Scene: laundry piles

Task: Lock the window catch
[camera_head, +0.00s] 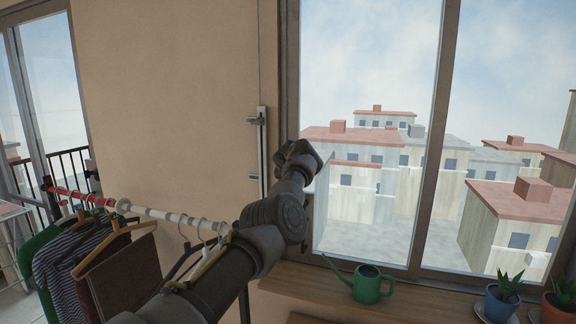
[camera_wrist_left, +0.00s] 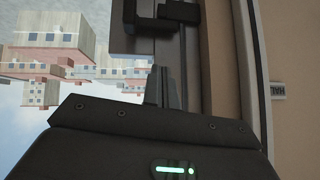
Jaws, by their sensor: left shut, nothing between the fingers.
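The window (camera_head: 370,120) has a grey frame, and its left upright is partly behind my left arm in the head view. In the left wrist view a dark blocky fitting (camera_wrist_left: 165,12), which looks like the window catch, sits on the frame at the top. I cannot tell whether it is locked. The catch is not distinguishable in the head view, where my arm covers that part of the frame. My left gripper (camera_wrist_left: 160,87) is shut and empty, its fingertips pointing at the frame just short of the fitting. My right gripper is not in view.
A clothes rail (camera_head: 150,212) with several hung garments stands at the lower left, near my left arm. A green watering can (camera_head: 367,284) and potted plants (camera_head: 503,296) stand on the wooden sill (camera_head: 420,301). A metal strip (camera_head: 262,150) runs up the wall beside the window.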

